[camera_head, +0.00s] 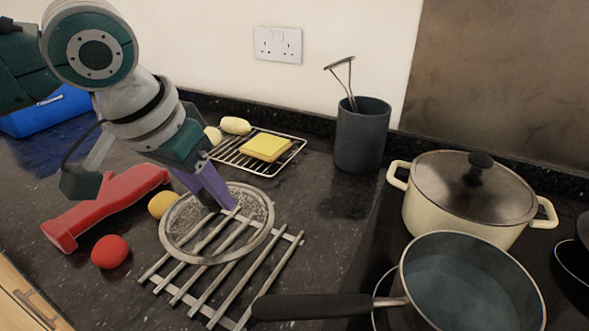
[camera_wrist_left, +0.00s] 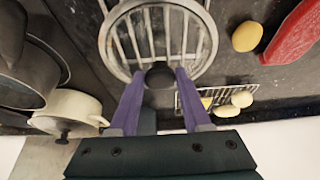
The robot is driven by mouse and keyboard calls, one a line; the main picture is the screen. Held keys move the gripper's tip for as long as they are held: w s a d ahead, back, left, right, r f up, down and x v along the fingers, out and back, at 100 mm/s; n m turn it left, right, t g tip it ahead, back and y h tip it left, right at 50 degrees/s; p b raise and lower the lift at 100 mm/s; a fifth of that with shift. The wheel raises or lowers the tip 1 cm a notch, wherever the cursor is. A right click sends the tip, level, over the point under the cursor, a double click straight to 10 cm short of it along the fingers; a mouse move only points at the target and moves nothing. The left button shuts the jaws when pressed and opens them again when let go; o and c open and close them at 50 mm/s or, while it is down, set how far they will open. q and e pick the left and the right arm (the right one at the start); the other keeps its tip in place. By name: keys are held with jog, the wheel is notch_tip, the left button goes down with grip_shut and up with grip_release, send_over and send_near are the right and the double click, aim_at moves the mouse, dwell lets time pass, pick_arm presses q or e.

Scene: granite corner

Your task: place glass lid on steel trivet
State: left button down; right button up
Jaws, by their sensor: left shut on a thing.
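The round glass lid (camera_head: 255,207) with a pale metal rim is over the far-left part of the steel trivet (camera_head: 248,277), a rack of parallel bars. My left gripper (camera_head: 222,203) has purple fingers and is shut on the lid's dark knob. In the left wrist view the fingers (camera_wrist_left: 160,80) clasp the knob, and trivet bars show through the glass lid (camera_wrist_left: 120,40). I cannot tell whether the lid touches the bars or is just above them. My right gripper is not in view.
Behind are a wire rack (camera_head: 290,160) with a yellow sponge (camera_head: 266,146) and a utensil pot (camera_head: 362,140). A saucepan (camera_head: 470,295) extends its handle near the trivet; a cream pot (camera_head: 455,222) stands right.

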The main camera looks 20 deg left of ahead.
aim_at(216, 230)
pick_arm(q)
jog(key=shift+f+b, duration=0.45)
jog(key=shift+f, duration=3.15)
jog(key=shift+f, duration=0.15)
jog(key=shift+c, duration=1.8)
grip_release()
